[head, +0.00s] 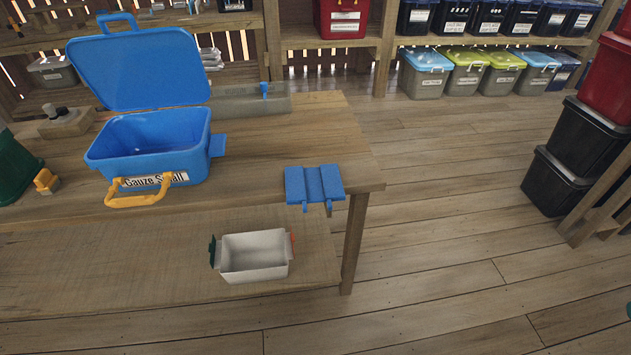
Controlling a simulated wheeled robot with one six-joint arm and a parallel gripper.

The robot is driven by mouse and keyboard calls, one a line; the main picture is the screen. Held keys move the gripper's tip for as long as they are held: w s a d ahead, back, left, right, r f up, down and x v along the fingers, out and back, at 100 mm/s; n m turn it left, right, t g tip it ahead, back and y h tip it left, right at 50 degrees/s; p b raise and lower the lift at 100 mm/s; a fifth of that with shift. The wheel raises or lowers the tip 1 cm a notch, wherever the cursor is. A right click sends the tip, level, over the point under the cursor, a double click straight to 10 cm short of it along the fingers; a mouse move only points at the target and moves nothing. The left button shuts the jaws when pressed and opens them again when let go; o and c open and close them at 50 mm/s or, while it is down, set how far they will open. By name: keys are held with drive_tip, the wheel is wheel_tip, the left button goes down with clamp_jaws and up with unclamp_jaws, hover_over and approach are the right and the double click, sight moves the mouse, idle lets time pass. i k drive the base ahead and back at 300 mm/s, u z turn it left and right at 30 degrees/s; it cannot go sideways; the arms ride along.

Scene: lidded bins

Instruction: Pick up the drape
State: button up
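A blue, flat, folded piece that looks like the drape (314,184) lies at the right front corner of the wooden table. It shows three side-by-side panels, and two small tabs hang at its front edge. Its front edge reaches the table's front edge. I cannot make out any label on it. My gripper is not in view, and nothing is seen touching the drape.
An open blue bin (120,164) labelled "Gauze Small", with a yellow handle, stands left on the table (250,150). A white bin (254,270) sits on the lower shelf. Black bins (560,180) stack at right. Floor (450,230) right of the table is clear.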

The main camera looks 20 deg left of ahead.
sight(314, 184)
drive_tip(key=u, duration=1)
drive_tip(key=k, duration=0.35)
drive_tip(key=u, duration=0.6)
drive_tip(key=i, duration=0.45)
